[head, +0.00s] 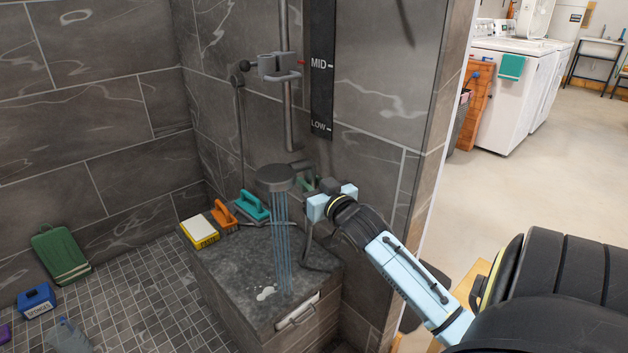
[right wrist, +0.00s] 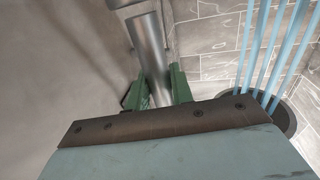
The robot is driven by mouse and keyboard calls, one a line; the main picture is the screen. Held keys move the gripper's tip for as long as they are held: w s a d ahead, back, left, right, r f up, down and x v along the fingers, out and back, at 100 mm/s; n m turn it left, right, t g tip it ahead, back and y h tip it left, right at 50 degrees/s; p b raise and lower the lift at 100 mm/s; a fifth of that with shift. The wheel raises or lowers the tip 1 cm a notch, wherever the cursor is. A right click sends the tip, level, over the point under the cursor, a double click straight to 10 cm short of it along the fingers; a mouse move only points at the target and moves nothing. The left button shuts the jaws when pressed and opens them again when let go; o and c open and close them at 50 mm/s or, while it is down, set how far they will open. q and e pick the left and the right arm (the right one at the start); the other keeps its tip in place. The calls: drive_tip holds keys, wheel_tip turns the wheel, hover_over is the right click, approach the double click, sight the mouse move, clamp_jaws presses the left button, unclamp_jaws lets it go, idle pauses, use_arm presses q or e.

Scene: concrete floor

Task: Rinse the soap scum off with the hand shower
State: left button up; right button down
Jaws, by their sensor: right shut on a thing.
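The grey hand shower (head: 276,178) is in the air over the dark stone bench (head: 225,262), its head facing down. Blue water streams run from it to the bench top. My right gripper (head: 309,182) is shut on its handle; in the right wrist view the green fingers sit on both sides of the metal handle (right wrist: 150,50). Water streams show at the right there. A white patch of soap scum (head: 266,292) lies on the bench top, close to where the water lands. My left gripper is not in view.
A yellow-and-white box (head: 199,232), an orange-handled brush (head: 223,215) and a teal-handled brush (head: 252,206) stand at the bench's back edge. A slide rail with a grey holder (head: 279,66) is on the tiled wall. A bar (head: 297,311) is on the bench front.

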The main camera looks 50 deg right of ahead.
drive_tip(key=shift+w+a+r+p, duration=0.15)
drive_tip(key=shift+a+p, duration=0.6)
drive_tip(key=shift+a, duration=1)
drive_tip(key=shift+w, duration=0.15)
drive_tip(key=shift+a+x, duration=0.2)
drive_tip(key=shift+x, duration=0.85)
drive_tip(key=shift+a+x, duration=0.2)
drive_tip(key=shift+x, duration=0.85)
drive_tip(key=shift+w+a, duration=0.1)
drive_tip(key=shift+w, duration=0.05)
drive_tip(key=shift+w+a+p, duration=0.15)
drive_tip(key=shift+a+p, duration=0.35)
drive_tip(key=shift+a, duration=0.6)
drive_tip(key=shift+w+a+p, duration=0.1)
drive_tip(key=shift+a+p, duration=0.4)
drive_tip(key=shift+a, duration=0.55)
drive_tip(key=shift+s, duration=0.1)
drive_tip(key=s+d+p, duration=0.3)
drive_tip(key=s+d, duration=0.1)
drive_tip(key=s, duration=0.1)
drive_tip(key=shift+p, duration=0.3)
idle(0.4)
idle(0.4)
